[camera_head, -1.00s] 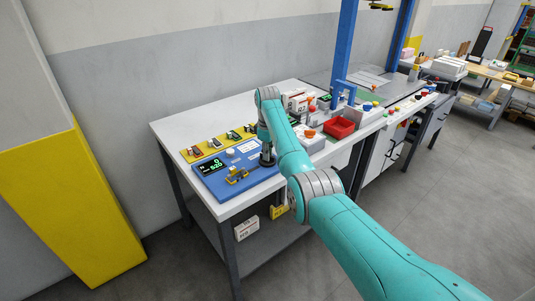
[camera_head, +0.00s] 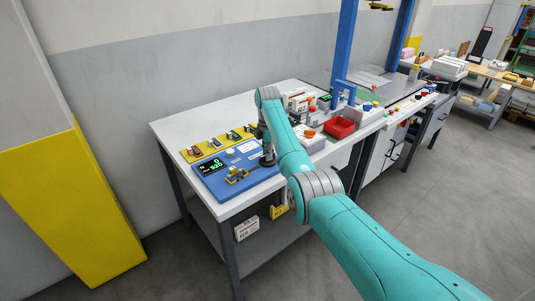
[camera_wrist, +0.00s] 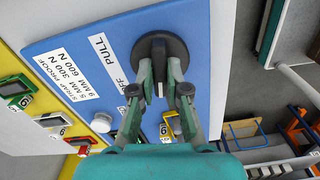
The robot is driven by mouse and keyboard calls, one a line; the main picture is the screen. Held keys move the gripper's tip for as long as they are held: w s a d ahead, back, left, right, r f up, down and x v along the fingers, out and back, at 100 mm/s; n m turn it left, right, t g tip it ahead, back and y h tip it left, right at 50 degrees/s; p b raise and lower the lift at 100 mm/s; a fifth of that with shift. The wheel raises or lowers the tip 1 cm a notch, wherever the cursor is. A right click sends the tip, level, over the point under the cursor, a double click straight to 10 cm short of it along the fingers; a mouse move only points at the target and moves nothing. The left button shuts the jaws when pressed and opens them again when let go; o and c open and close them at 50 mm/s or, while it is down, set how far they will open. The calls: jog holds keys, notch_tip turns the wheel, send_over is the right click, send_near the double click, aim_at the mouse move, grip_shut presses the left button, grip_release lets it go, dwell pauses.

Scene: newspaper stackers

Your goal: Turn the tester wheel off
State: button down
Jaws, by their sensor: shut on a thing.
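The tester (camera_head: 247,176) is a blue panel on the left end of the white bench, with a dark display (camera_head: 212,166) showing green digits. Its wheel is a round black knob (camera_wrist: 176,44) in the wrist view, beside a printed label with "PULL" and a partly hidden "OFF". A white mark shows on the knob between my fingers. My gripper (camera_wrist: 160,86) is shut on the knob, with one finger on each side. In the head view my gripper (camera_head: 267,160) stands over the right part of the panel, and the knob is hard to make out there.
A yellow strip (camera_head: 213,145) with several small gauges lies behind the panel. A brass-coloured fixture (camera_head: 237,175) sits at the panel's front. A red bin (camera_head: 340,127) and small boxes stand farther right. A blue post (camera_head: 344,50) rises from the bench. The floor in front is clear.

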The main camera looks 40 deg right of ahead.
jog(key=shift+n, duration=1)
jog(key=c, duration=1.2)
grip_release()
jog(key=shift+o, duration=0.2)
jog(key=shift+r, duration=0.15)
notch_tip(320, 180, up, 12)
